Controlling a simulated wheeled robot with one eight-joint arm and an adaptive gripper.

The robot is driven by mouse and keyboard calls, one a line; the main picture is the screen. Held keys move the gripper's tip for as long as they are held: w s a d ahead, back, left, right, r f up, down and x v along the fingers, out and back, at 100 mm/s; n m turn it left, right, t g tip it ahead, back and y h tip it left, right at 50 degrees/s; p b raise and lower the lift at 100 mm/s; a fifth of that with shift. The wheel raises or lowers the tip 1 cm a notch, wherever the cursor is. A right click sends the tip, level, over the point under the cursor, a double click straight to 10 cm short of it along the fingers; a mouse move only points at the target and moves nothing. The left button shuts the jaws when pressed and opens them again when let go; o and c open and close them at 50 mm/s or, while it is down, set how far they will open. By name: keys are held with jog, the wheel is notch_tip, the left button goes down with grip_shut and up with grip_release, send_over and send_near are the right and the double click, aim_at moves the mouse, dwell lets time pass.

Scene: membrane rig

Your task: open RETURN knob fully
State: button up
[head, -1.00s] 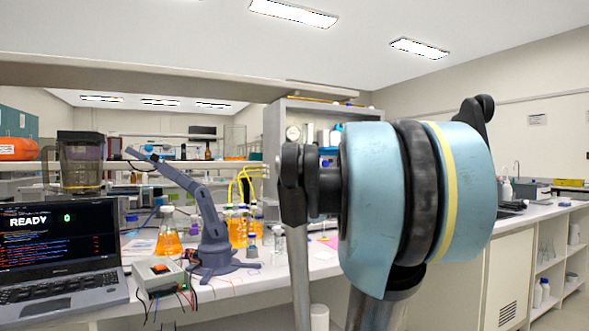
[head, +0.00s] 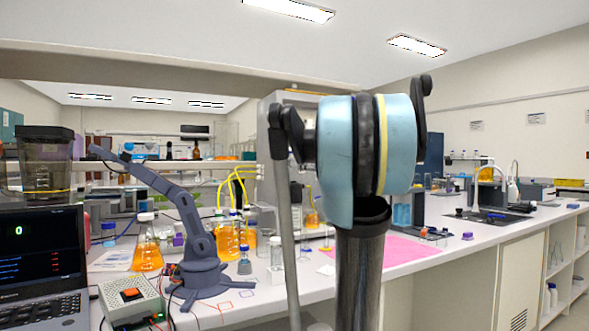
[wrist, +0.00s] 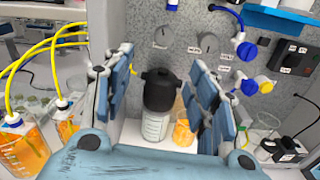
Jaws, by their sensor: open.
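In the wrist view my gripper (wrist: 160,63) is open, with its two blue-padded fingers apart and nothing between them touching. A grey speckled panel (wrist: 185,60) stands ahead of it. The panel bears two round grey dials, a left one (wrist: 162,37) and a right one (wrist: 210,43), with small labels too small to read. Blue-and-yellow fittings (wrist: 248,87) sit on its right part. I cannot tell which of these is the RETURN knob. A black-capped clear vessel (wrist: 158,92) shows between the fingers. The head view shows my arm, but not the gripper.
Flasks of orange liquid (wrist: 22,148) with yellow tubes stand at the left. An orange beaker (wrist: 184,128) stands beside the capped vessel. A black switch box (wrist: 292,57) is on the panel's right. In the head view a laptop (head: 40,265) and a small blue-grey arm (head: 195,235) occupy the bench.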

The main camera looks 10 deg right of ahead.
aim_at(294, 164)
jog(key=x, duration=1.7)
jog(key=shift+w+d+r, duration=0.15)
jog(key=shift+w, duration=0.25)
jog(key=c, duration=1.1)
